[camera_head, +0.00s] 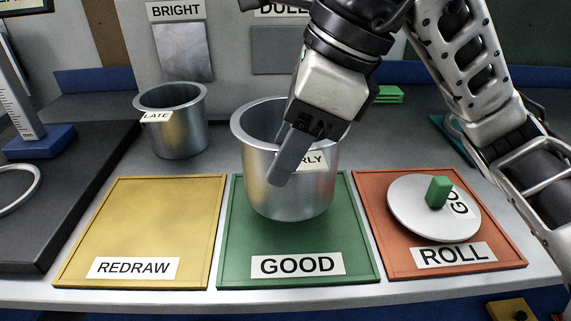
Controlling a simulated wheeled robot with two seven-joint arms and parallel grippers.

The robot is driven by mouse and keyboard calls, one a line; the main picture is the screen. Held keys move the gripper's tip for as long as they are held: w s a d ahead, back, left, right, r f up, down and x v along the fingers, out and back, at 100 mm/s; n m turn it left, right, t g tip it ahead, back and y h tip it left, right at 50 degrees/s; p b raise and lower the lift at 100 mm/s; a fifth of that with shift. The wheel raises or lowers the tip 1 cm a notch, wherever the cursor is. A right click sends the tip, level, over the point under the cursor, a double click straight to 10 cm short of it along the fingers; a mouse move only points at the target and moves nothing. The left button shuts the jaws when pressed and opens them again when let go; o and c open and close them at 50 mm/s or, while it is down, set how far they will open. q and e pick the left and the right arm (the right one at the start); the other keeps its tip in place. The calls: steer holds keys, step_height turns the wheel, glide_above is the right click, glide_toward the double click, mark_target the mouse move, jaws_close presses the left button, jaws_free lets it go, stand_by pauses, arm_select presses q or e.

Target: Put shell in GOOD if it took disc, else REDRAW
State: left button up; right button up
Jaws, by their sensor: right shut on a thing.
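My right gripper (290,150) reaches down from the top and is shut on the rim of a metal shell (258,172), whose label is partly covered and reads "RLY". The shell is upright over the back part of the green GOOD tray (235,262); I cannot tell if its base touches the tray. Its inside is mostly hidden. A second metal shell (183,135), labelled LATE, stands behind the yellow REDRAW tray (137,215). The round grey disc (408,212) with a green grip block lies on the orange ROLL tray (381,256). My left gripper is not in view.
A BRIGHT sample plate (184,52) and another partly hidden plate (278,62) are on the back panel. A dark platform (75,165) with a ring (32,180) is at left. Green pieces (389,94) lie behind my right arm. The REDRAW tray is empty.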

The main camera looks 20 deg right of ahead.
steer(key=shift+w+f, duration=0.25)
steer(key=shift+f, duration=0.1)
step_height(320, 180, down, 2)
steer(key=shift+w+d+f, duration=0.15)
steer(key=shift+f, duration=0.1)
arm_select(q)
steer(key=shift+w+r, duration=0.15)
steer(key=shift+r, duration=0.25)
arm_select(e)
steer(key=shift+f, duration=0.4)
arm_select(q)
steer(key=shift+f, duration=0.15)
arm_select(e)
steer(key=shift+f, duration=0.1)
steer(key=o, duration=1.5)
steer(key=shift+c, duration=0.2)
arm_select(q)
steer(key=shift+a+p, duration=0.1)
steer(key=shift+p, duration=0.5)
arm_select(e)
steer(key=v, duration=1.2)
